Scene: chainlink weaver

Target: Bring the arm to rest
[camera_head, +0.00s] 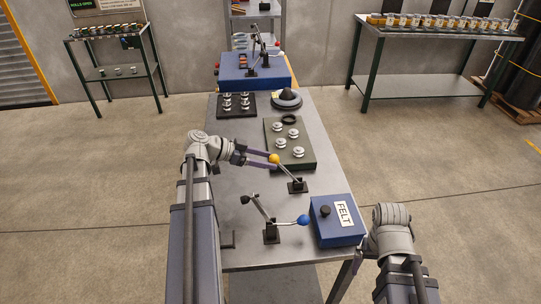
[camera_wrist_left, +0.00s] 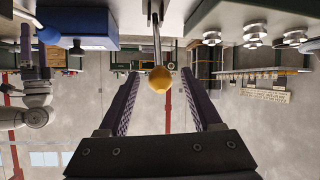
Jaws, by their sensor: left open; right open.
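My left gripper (camera_head: 264,158) is open over the table (camera_head: 222,196). The yellow ball knob (camera_head: 274,158) of a small lever on a dark base (camera_head: 298,187) is at its fingertips. In the left wrist view the yellow ball (camera_wrist_left: 160,79) shows between the spread purple fingers (camera_wrist_left: 160,105), with a gap on each side. My right arm (camera_head: 392,240) is at the table's front right. Its gripper (camera_head: 357,262) is mostly hidden, with only a bit of purple finger showing.
A blue-knobbed lever (camera_head: 303,220) and a blue FELT box (camera_head: 338,222) stand at the near end. A green tray (camera_head: 305,158) with metal pieces, a black tray (camera_head: 236,112), a dark round stand (camera_head: 287,99) and a blue platform (camera_head: 253,72) are farther back.

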